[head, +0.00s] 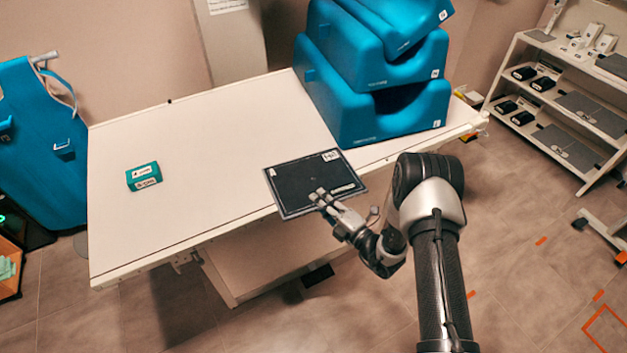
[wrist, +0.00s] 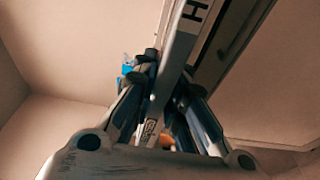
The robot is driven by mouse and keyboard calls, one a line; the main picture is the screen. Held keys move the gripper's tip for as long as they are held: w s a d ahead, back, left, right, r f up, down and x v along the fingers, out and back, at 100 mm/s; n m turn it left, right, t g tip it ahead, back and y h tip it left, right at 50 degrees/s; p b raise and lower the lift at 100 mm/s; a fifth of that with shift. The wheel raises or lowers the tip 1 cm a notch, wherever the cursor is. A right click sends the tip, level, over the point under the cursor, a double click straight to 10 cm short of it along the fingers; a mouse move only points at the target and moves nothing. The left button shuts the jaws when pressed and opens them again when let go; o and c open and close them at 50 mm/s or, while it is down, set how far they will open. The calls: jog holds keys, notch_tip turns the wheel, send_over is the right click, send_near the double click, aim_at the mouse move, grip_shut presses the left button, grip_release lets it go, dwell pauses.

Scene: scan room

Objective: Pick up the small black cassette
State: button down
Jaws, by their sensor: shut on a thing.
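The small black cassette (head: 300,184) is a flat dark panel with a thin light rim and a white label near its upper right corner. In the head view it appears over the front edge of the white table (head: 210,140); I cannot tell whether it touches the tabletop. My gripper (head: 322,197) is shut on the cassette near its front edge, and the fingers hide a small part of it.
Stacked blue foam supports (head: 375,110) stand at the table's right end, close behind the cassette. A small teal box (head: 143,176) lies on the left of the tabletop. A shelf rack (head: 560,105) stands at the right. The table's middle is clear.

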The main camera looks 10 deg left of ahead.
jog(key=shift+r, duration=0.25)
notch_tip(320, 180, up, 20)
jog(key=p, duration=0.5)
jog(key=shift+f+p, duration=0.15)
jog(key=shift+p, duration=0.15)
dwell(0.4)
notch_tip(320, 180, up, 9)
jog(key=p, duration=0.7)
dwell(0.3)
